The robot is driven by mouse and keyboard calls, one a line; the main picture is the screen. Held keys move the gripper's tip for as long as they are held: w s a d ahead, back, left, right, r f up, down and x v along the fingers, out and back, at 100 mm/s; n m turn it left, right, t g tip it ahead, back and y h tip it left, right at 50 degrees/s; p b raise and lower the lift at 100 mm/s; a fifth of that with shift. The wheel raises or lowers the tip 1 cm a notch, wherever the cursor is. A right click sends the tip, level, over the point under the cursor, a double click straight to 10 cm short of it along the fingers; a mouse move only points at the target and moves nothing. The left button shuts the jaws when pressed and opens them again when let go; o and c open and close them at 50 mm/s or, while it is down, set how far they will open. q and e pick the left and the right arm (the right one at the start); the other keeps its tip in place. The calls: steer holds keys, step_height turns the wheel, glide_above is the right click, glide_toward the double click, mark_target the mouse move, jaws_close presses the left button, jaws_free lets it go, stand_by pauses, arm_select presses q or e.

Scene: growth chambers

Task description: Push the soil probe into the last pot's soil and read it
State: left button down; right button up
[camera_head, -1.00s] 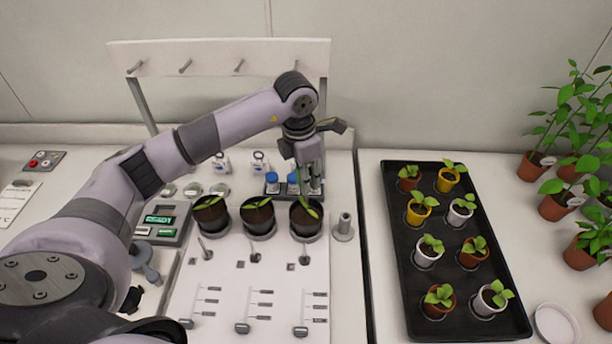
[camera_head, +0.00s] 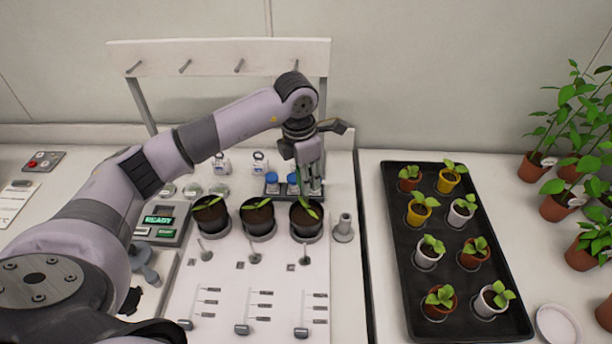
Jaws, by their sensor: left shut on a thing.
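Three dark pots with seedlings stand in a row on the white board: a left pot (camera_head: 210,217), a middle pot (camera_head: 258,219) and a right, last pot (camera_head: 306,222). My left gripper (camera_head: 314,190) points down just behind and above the right pot's rim. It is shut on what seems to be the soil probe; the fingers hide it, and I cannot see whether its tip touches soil. A meter (camera_head: 160,222) at the left shows READY in green. My right gripper is not in view.
A rack with blue-capped bottles (camera_head: 271,181) stands right behind the pots, close to my gripper. A grey upright holder (camera_head: 343,228) stands right of the last pot. A black tray (camera_head: 393,250) of small potted seedlings is farther right.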

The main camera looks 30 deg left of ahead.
arm_select(q)
steer(key=shift+f+b, duration=0.9)
steer(key=shift+f, duration=0.2)
steer(key=shift+f+b, duration=0.95)
steer(key=shift+f, duration=0.15)
steer(key=shift+f, duration=0.15)
steer(key=c, duration=1.2)
jaws_free()
